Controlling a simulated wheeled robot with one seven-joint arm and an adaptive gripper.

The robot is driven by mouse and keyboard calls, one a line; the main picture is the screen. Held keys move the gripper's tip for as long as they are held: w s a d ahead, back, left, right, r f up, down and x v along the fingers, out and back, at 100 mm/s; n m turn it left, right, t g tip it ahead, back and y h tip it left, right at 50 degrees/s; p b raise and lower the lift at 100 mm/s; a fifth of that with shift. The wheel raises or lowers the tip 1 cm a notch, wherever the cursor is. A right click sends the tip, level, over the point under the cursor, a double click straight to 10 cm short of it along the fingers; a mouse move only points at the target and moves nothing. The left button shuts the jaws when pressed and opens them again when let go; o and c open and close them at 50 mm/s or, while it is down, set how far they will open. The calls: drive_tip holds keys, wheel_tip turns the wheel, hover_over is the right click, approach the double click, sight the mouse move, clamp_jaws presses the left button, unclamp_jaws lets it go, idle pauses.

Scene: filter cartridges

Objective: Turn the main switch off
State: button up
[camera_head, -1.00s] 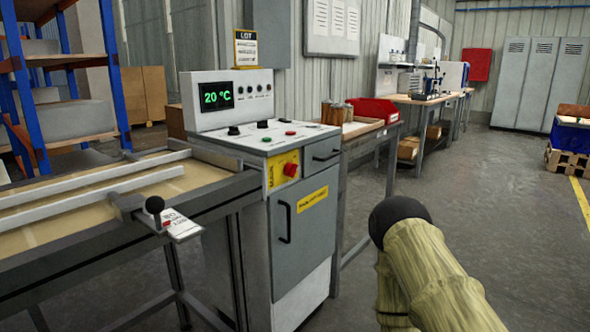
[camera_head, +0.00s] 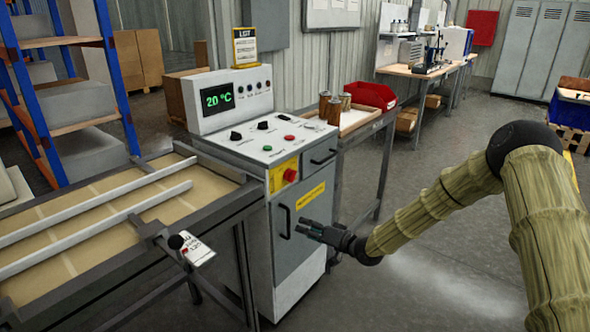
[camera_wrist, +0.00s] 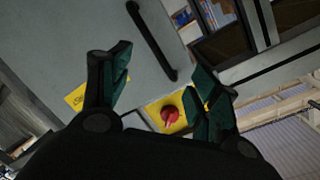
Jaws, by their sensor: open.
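The main switch (camera_head: 290,175) is a red knob on a yellow plate, on the front of the grey control cabinet (camera_head: 257,190) near its upper left. In the wrist view the red switch (camera_wrist: 169,115) shows between the fingers, closer to the right one. My gripper (camera_head: 303,228) is open and empty. In the head view it is in front of the cabinet door, below and slightly right of the switch, apart from it. The display above reads 20 °C.
A black door handle (camera_head: 285,221) stands out close to my gripper. A conveyor (camera_head: 100,222) with rails joins the cabinet at left. A side table (camera_head: 360,122) with a red bin (camera_head: 371,95) stands behind right. The floor at right is open.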

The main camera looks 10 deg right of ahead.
drive_tip(key=n+t+y+p, duration=0.1)
drive_tip(key=y+p, duration=0.1)
approach(295, 173)
drive_tip(key=x, duration=0.3)
drive_tip(key=p+x, duration=0.1)
drive_tip(key=x, duration=0.2)
drive_tip(key=f+x, duration=0.1)
drive_tip(key=x, duration=0.3)
drive_tip(key=c, duration=1)
